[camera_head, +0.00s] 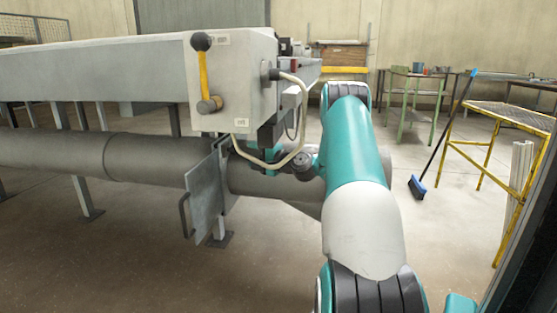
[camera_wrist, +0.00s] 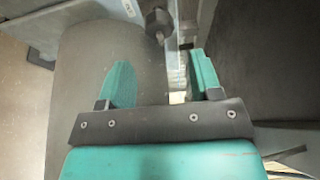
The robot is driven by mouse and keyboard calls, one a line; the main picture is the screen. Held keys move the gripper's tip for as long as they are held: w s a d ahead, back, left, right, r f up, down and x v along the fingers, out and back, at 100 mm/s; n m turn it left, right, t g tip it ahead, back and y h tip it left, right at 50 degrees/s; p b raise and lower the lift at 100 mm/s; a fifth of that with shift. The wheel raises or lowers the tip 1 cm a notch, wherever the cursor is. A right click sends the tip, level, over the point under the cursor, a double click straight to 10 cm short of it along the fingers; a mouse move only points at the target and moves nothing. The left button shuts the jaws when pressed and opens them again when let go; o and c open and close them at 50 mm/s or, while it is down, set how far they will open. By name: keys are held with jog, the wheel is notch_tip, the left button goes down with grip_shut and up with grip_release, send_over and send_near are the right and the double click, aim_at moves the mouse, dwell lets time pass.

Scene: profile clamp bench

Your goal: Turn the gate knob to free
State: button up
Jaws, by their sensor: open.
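A dark knob (camera_wrist: 158,24), likely the gate knob, shows at the top of the wrist view beside the edge of a grey plate. Its setting cannot be read. My gripper (camera_wrist: 160,68) is open, with teal fingers spread and the knob beyond their tips. I see no contact with it. In the head view the grey gate plate (camera_head: 205,192) with a bar handle stands upright across the large pipe (camera_head: 150,160). I cannot make out the knob there. My arm reaches toward the pipe's right part, and my fingers are not clear in that view.
A grey bench (camera_head: 120,70) above the pipe carries a yellow lever (camera_head: 204,75) with a black ball. A pale cable (camera_head: 304,120) loops down near my wrist. A blue broom (camera_head: 418,186) and a yellow stand (camera_head: 510,115) are at right. Open floor lies in front.

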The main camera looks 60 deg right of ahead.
jog(key=s+b, duration=0.6)
jog(key=s, duration=0.5)
dwell(0.4)
